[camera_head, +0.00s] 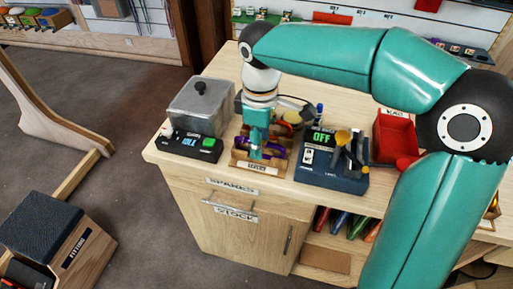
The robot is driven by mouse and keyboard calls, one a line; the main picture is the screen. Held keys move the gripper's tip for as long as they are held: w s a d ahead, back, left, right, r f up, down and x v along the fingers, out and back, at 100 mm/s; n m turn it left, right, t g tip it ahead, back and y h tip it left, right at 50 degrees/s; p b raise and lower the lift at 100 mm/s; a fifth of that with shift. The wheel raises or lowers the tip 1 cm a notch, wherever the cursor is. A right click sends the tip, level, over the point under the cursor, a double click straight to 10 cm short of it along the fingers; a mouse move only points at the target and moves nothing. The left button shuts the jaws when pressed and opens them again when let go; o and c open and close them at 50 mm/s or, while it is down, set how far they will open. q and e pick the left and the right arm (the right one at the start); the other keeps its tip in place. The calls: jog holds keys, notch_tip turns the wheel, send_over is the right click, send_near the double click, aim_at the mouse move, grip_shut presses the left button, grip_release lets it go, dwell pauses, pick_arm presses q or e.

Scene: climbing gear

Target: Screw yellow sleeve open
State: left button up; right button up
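My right arm reaches in from the right and over the bench. My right gripper (256,153) points down at a small wooden tray (257,168) with a label on its front. A purple carabiner (272,151) and a red one (292,118) show by the tray, partly hidden by the gripper. I cannot tell if the fingers are apart or touch anything. No yellow sleeve can be made out for sure; a small yellowish part (288,103) shows behind the gripper. My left gripper is not in view.

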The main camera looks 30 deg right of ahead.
jog(key=shift+f+b, duration=0.85)
jog(key=shift+f, duration=0.5)
jog(key=shift+w+d+r, duration=0.1)
jog(key=shift+w+d, duration=0.05)
jog(key=shift+d, duration=0.05)
jog(key=shift+w+d+p, duration=0.35)
jog(key=shift+d+p, duration=0.05)
jog(key=shift+p, duration=0.05)
jog(key=shift+a+r+p, duration=0.1)
jog(key=shift+r+p, duration=1.2)
jog(key=shift+r, duration=0.1)
